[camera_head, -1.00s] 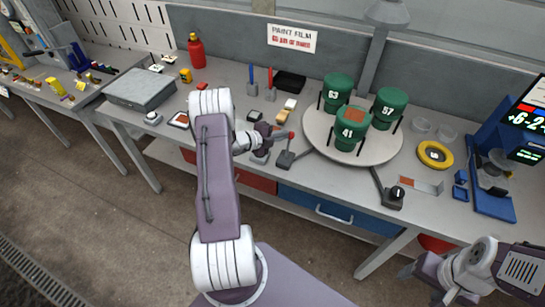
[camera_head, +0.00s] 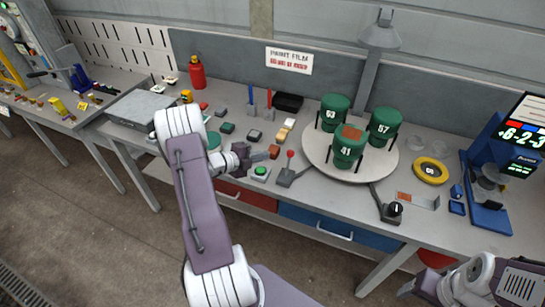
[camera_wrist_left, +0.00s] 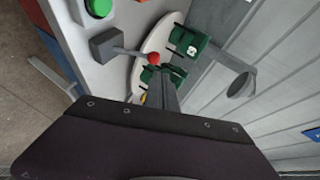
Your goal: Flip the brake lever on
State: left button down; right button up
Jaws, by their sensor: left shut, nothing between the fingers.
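The brake lever (camera_head: 290,156) has a grey box base, a thin rod and a red ball.
The pale turntable (camera_head: 318,165) carries green numbered canisters (camera_head: 347,150). A green button (camera_head: 260,172) sits just left of the lever base. A black knob box (camera_head: 391,211) stands at the bench's front edge. Small blocks (camera_head: 285,134) lie behind my left gripper.

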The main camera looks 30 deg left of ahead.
pick_arm(q)
jog(key=v, duration=0.3)
jog(key=shift+s+a+r, duration=0.15)
jog(key=shift+s+r, duration=0.05)
jog(key=shift+r, duration=0.1)
jog(key=shift+w+f, duration=0.1)
jog(key=shift+w, duration=0.1)
